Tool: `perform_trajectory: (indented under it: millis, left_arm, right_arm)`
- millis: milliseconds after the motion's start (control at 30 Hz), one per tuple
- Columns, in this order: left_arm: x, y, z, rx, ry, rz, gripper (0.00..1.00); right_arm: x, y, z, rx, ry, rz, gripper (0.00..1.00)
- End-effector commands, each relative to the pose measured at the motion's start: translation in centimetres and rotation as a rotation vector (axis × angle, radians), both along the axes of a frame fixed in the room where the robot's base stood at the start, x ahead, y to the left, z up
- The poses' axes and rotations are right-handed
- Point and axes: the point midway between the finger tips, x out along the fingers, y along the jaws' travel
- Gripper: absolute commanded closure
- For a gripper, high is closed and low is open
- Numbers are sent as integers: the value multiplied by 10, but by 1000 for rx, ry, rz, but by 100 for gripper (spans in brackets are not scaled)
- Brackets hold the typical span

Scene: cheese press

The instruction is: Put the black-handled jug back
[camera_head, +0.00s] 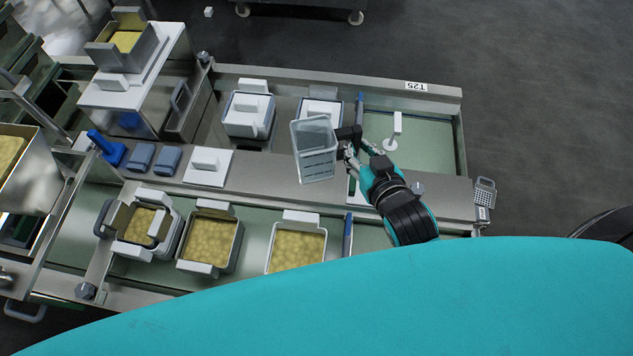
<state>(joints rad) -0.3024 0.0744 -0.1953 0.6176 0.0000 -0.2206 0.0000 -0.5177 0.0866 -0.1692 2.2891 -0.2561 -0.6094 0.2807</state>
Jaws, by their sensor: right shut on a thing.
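A clear, see-through jug (314,152) with ridged markings is held over the middle metal ledge of the press table. Its black handle (347,134) points right. My right gripper (352,153) is shut on the handle at the jug's right side. The jug partly covers the ledge and a white-lidded mould behind it. I cannot tell how far above the ledge it is. My left gripper is not in view.
Several curd-filled moulds (211,243) stand in the near trough. White-lidded moulds (249,116) stand in the far trough. A white T-handled tool (396,128) is in the far right bay, beside a blue divider (360,108).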

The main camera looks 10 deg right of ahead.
Motion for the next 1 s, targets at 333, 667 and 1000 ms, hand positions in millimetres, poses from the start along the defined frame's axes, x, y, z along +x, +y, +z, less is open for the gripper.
perform_trajectory:
  millis: [333, 667, 1000]
  left_arm:
    - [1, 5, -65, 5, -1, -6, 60]
    - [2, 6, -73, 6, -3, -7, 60]
    - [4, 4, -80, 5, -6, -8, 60]
  right_arm:
    - [60, -6, -79, -3, -3, 9, 100]
    - [64, -7, -131, -2, 3, 8, 100]
    - [64, -7, -172, -2, 1, 7, 100]
